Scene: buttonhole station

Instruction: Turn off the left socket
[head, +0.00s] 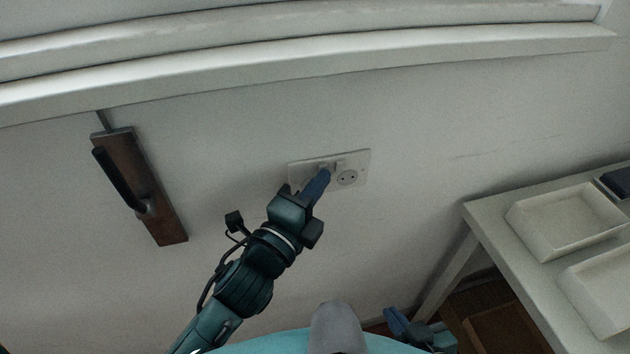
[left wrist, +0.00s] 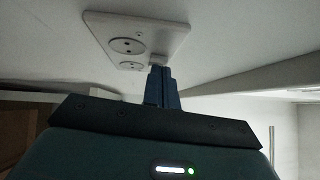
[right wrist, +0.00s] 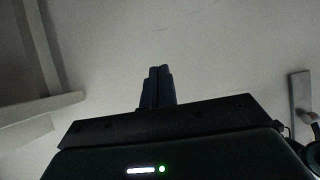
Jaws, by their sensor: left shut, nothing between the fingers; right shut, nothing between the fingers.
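A white double socket plate (head: 363,158) is on the wall in the middle of the head view. Its right socket (head: 346,178) is uncovered; its left socket is mostly hidden behind my left gripper (head: 324,174). The left gripper is shut and empty, with its fingertips at the left switch. In the left wrist view the plate (left wrist: 172,33) shows both round sockets, and the shut fingertips (left wrist: 160,68) are against or very close to a small white switch (left wrist: 157,59). My right gripper (head: 394,318) is shut and empty, low and away from the plate; its fingers (right wrist: 158,72) show in the right wrist view.
A brown wooden board with a dark handle (head: 160,200) is on the wall to the left. A white table (head: 485,222) with pale trays (head: 560,235) stands at the right. A white ledge (head: 300,60) runs above the socket. The wall around the plate is clear.

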